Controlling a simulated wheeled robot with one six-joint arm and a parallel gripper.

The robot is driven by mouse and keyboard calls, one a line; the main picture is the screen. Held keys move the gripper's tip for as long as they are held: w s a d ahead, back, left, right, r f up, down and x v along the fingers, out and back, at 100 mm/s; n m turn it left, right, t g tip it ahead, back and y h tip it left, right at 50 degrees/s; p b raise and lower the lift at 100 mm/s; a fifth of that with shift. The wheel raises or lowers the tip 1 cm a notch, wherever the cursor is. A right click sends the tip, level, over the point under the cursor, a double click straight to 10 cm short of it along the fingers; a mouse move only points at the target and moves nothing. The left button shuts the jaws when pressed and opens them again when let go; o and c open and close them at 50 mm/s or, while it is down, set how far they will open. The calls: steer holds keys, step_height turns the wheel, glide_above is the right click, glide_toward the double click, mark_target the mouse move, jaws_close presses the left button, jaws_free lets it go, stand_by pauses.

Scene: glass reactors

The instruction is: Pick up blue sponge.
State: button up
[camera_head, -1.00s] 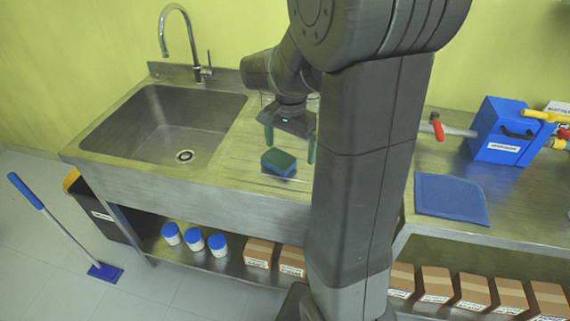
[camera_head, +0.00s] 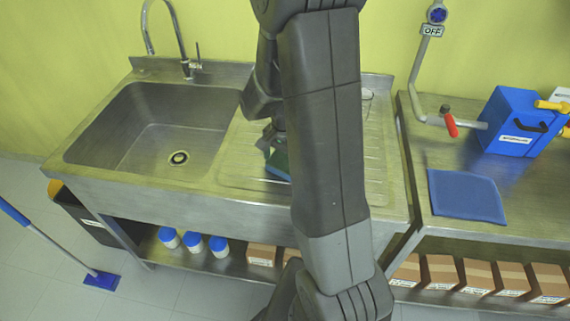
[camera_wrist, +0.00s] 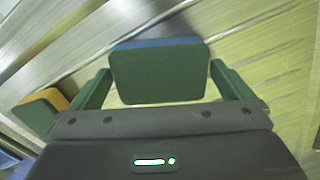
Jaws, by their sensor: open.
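The blue sponge (camera_wrist: 158,72), with a green top layer and a blue edge along its far side, lies on the ribbed steel drainboard. In the wrist view it sits between the two green fingers of my gripper (camera_wrist: 160,68). The fingers are open, one on each side of it; I cannot tell whether either touches it. In the head view the sponge (camera_head: 277,172) shows only in part, beside my arm, with my gripper (camera_head: 268,140) right over it.
A second sponge (camera_wrist: 38,108), green and yellow, lies to the left in the wrist view. A steel sink (camera_head: 150,125) with a tall faucet (camera_head: 180,45) is left of the drainboard. A blue mat (camera_head: 466,195) and a blue box (camera_head: 510,120) are on the right counter.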

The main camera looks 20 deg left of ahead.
steer(key=c, duration=0.9)
steer(key=shift+o, duration=0.2)
step_height(320, 180, up, 10)
steer(key=shift+b, duration=0.4)
